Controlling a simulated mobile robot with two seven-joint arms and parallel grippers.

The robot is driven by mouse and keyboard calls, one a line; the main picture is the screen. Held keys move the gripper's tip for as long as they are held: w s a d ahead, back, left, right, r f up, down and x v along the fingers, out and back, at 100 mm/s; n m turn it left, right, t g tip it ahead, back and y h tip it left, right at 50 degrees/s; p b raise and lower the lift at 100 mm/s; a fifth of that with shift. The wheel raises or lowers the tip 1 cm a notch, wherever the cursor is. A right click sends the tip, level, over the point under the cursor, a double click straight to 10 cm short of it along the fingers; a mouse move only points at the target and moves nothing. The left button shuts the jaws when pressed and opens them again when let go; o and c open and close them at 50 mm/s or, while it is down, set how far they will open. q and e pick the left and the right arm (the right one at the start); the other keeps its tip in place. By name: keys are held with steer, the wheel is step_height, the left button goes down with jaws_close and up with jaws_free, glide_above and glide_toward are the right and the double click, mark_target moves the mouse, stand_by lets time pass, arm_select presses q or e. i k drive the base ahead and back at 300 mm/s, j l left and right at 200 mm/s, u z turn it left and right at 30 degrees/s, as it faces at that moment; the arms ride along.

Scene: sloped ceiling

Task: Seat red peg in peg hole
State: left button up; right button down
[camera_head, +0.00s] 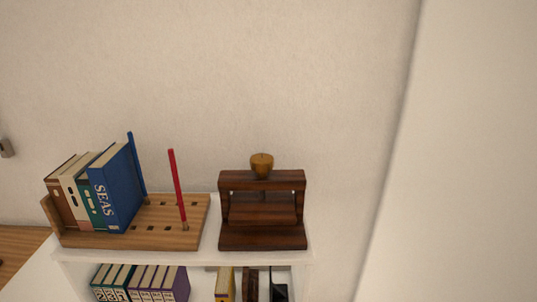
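A thin red peg (176,186) stands at the right part of a wooden board (197,220) with several small dark square holes. It leans slightly to the left at its top. Its lower end is at a hole near the board's front right, where a small lighter piece shows; I cannot tell how deep it sits. A blue peg (136,165) stands further left on the board, beside the books. Neither of my grippers is in view.
Several upright books (115,187) fill the board's left end. A dark wooden stand (262,241) with a golden knob (262,164) is to the right. All rest on a white shelf (213,249) against the wall; more books (140,281) are below. The sloped ceiling (460,150) is at right.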

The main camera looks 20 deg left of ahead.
mark_target(157, 226)
steer(key=u, duration=1.5)
steer(key=i+j+z, duration=0.25)
steer(key=j+z, duration=0.2)
steer(key=j, duration=0.2)
steer(key=i+j+z, duration=0.25)
steer(key=j, duration=0.15)
steer(key=k, duration=0.05)
